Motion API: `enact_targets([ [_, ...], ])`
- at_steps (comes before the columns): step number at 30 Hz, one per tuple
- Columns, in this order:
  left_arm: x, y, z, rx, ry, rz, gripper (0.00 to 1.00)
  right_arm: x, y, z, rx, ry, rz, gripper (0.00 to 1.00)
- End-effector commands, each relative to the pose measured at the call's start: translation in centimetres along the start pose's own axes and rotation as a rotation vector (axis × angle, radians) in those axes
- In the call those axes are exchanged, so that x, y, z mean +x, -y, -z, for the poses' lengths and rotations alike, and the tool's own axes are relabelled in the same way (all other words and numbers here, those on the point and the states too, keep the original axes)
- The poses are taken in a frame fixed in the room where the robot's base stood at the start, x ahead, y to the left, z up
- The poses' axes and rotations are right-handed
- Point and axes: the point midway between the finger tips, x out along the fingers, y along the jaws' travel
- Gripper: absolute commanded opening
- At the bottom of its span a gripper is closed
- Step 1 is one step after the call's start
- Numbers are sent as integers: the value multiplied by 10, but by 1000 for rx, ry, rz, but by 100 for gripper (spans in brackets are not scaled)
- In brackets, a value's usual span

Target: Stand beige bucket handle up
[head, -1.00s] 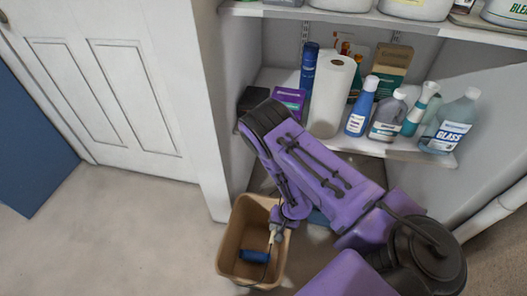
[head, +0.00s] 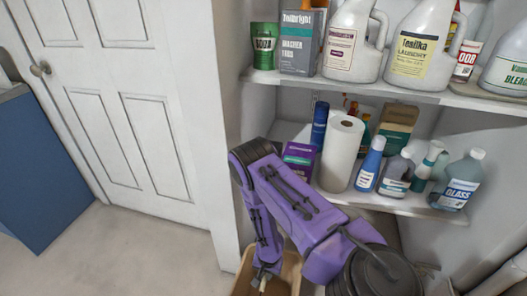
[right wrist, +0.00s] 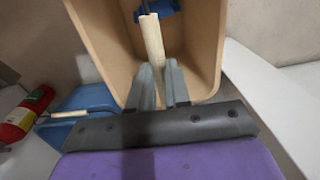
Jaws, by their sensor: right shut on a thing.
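The beige bucket (head: 288,272) stands on the floor below the shelves, cut off by the bottom edge of the head view. In the right wrist view its inside (right wrist: 115,50) fills the upper middle. My right gripper (right wrist: 158,85) is at the bucket, its fingers shut on the cream handle (right wrist: 153,42) of a tool with a blue part (right wrist: 168,8) at its far end. The handle runs from between the fingers into the bucket. In the head view the gripper (head: 264,275) is small, with the cream handle just below it. My left gripper is out of view.
Shelves on the right hold a paper towel roll (head: 341,155), a blue bottle (head: 369,166), other cleaners and large jugs (head: 423,50). A white door (head: 140,120) and bare floor (head: 120,255) lie left. The wrist view shows a red cylinder (right wrist: 15,125) and a blue container (right wrist: 85,100).

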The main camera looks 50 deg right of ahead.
Motion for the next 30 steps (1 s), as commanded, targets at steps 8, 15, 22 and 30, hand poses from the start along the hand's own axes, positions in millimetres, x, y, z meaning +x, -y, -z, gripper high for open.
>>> enact_targets([
  [8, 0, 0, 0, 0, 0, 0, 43, 0, 2, 1, 0, -2, 3, 0],
  [15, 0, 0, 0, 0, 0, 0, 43, 0, 2, 0, -1, -1, 2, 43],
  [22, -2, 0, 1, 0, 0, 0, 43, -6, 2, 1, 0, -2, 2, 43],
  [30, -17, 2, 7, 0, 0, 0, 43, -68, 3, 1, 1, -2, 5, 43],
])
